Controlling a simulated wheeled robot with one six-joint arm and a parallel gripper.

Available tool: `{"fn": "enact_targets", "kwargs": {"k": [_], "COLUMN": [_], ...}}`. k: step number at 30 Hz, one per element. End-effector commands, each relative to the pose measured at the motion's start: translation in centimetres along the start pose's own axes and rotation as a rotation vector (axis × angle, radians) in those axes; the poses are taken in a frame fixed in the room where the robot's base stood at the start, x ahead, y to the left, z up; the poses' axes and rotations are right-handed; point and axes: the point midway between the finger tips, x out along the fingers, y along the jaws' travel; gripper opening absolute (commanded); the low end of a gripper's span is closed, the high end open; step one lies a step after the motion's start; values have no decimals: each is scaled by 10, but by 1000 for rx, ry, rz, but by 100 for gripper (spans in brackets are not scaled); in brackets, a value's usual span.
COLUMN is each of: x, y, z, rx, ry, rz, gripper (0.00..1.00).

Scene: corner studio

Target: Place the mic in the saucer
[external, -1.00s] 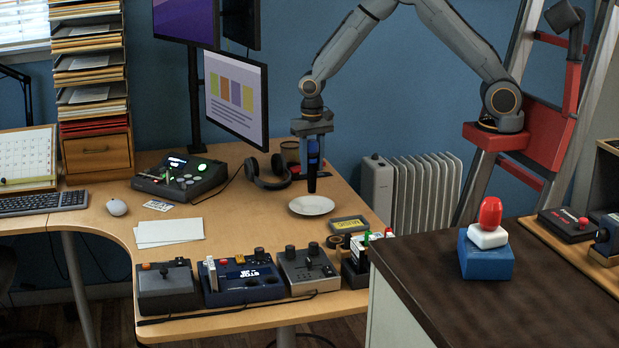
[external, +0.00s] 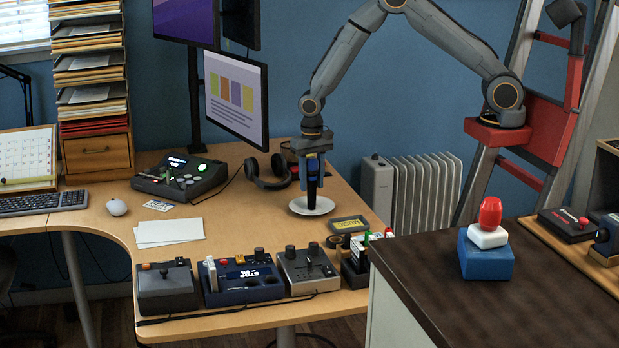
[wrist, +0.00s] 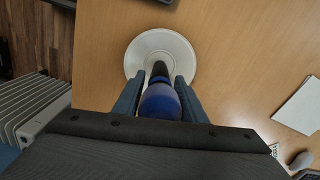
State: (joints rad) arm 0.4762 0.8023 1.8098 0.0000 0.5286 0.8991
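The mic (external: 312,187) is dark with a blue head and hangs upright in my gripper (external: 312,160). In the wrist view my gripper (wrist: 157,95) has a finger on each side of the mic's blue head (wrist: 160,101). The saucer (external: 299,207) is a white round dish on the desk, and it also shows in the wrist view (wrist: 137,58).
Headphones (external: 268,172) lie behind and left of the saucer. A small dark box with a yellow label (external: 349,224) is in front right. White paper sheets (external: 170,231) lie left, and several control boxes (external: 240,281) line the front edge. Desk around the saucer's left is clear.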

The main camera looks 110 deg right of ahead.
Motion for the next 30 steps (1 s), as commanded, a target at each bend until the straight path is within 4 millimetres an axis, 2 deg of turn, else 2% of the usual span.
{"fn": "enact_targets", "kwargs": {"k": [1, 2, 11, 16, 20, 30], "x": [0, 0, -1, -12, -31, -94], "y": [0, 0, 0, -1, -1, -1], "z": [0, 0, 0, 0, -1, -1], "rx": [0, 0, 0, 0, 0, 0], "ry": [0, 0, 0, 1, 3, 2], "rz": [0, 0, 0, -1, -3, -3], "gripper": [47, 52, 52, 52, 52, 52]}}
